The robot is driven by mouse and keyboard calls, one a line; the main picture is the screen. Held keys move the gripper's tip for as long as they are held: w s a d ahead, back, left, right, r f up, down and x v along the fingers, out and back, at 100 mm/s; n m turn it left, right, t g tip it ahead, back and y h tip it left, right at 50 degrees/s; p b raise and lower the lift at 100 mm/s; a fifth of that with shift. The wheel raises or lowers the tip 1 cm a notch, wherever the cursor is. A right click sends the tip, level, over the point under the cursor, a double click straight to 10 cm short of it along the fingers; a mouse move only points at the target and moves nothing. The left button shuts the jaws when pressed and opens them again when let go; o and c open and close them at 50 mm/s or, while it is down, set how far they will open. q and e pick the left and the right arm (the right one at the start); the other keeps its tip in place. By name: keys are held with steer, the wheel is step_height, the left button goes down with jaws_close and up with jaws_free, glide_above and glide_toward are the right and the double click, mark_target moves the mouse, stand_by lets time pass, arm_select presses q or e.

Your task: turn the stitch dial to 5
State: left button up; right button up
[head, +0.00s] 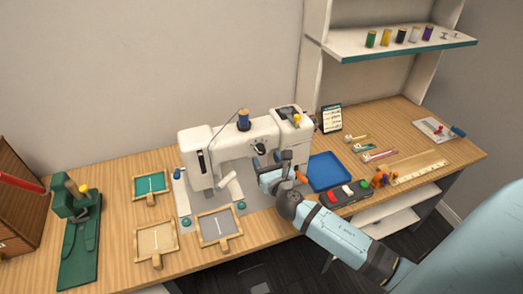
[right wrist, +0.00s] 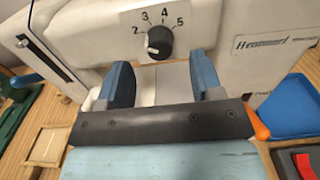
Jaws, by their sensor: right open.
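The stitch dial (right wrist: 159,43) is a dark round knob on the front of the white sewing machine (head: 228,146). The numbers 2, 3, 4 and 5 show around its top in the right wrist view. A pale mark shows on the knob's lower left side, away from the 5. The dial is small in the head view (head: 259,149). My right gripper (right wrist: 160,82) is open, with its two blue fingers apart below the dial and nothing between them. In the head view my right gripper (head: 263,171) is in front of the machine. My left gripper is not in view.
A blue tray (head: 328,171) lies right of the machine, with a dark box with coloured buttons (head: 347,194) in front. Small framed trays (head: 157,243) and a green press (head: 80,235) stand left. A spool (head: 243,120) sits on top of the machine.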

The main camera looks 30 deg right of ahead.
mark_target(262, 153)
steer(key=shift+x, duration=2.15)
steer(key=shift+c, duration=0.4)
steer(key=c, duration=0.8)
steer(key=shift+c, duration=0.2)
